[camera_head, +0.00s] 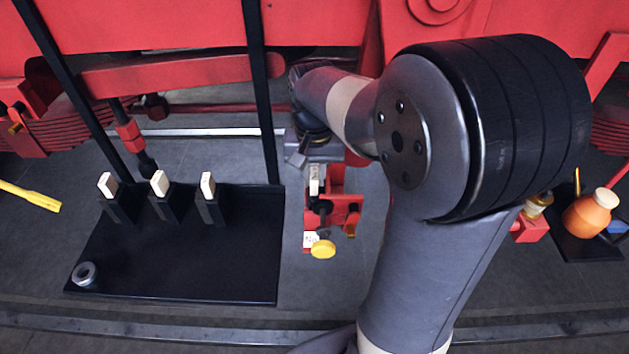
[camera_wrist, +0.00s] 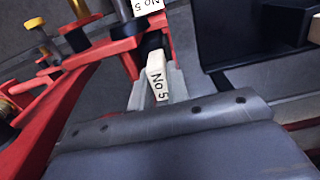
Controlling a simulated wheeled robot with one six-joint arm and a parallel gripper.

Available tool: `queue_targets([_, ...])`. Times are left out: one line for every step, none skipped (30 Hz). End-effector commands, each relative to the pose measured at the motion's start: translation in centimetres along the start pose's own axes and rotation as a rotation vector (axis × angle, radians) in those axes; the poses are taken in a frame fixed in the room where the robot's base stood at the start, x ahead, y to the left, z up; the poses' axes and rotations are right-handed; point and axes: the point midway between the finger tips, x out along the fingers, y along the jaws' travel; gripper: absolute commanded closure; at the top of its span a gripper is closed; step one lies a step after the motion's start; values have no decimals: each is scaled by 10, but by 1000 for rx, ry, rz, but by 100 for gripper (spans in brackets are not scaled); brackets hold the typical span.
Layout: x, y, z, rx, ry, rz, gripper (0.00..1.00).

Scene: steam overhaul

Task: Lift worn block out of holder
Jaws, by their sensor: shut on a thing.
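In the head view the block (camera_head: 314,180) shows small and pale below my wrist, and my gripper (camera_head: 313,172) is mostly hidden by the arm. The red holder (camera_head: 340,210) is right beside the block; its red frame also shows in the wrist view (camera_wrist: 128,48). Whether the block's far end is still inside the holder cannot be told.
A yellow knob (camera_head: 323,249) and a "No 5" tag (camera_head: 311,239) are at the holder's front. A black tray (camera_head: 180,265) on the left bears three pale blocks on stands and a metal ring (camera_head: 84,274). An orange jug (camera_head: 588,214) stands far right. Black posts rise behind the tray.

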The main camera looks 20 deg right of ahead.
Motion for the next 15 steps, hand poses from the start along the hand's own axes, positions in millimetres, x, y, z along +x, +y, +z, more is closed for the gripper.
queue_targets([-5,0,-1,0,4,-1,100])
queue_targets([-8,0,-1,0,6,-2,100])
queue_targets([-12,0,-1,0,6,-2,100])
queue_targets([-16,0,-1,0,6,-2,100])
queue_targets([-20,0,-1,0,7,-2,100])
queue_targets([-26,0,-1,0,7,-2,100])
queue_targets([-31,0,-1,0,7,-2,100])
queue_targets([-36,0,-1,0,7,-2,100])
queue_targets([-44,0,-1,0,8,-3,100])
queue_targets([-50,0,-1,0,8,-3,100])
queue_targets([-56,0,-1,0,8,-3,100])
queue_targets([-63,0,-1,0,7,-2,100])
queue_targets([-69,0,-1,0,8,-3,100])
queue_targets([-75,0,-1,0,7,-2,100])
queue_targets([-83,0,-1,0,8,-3,100])
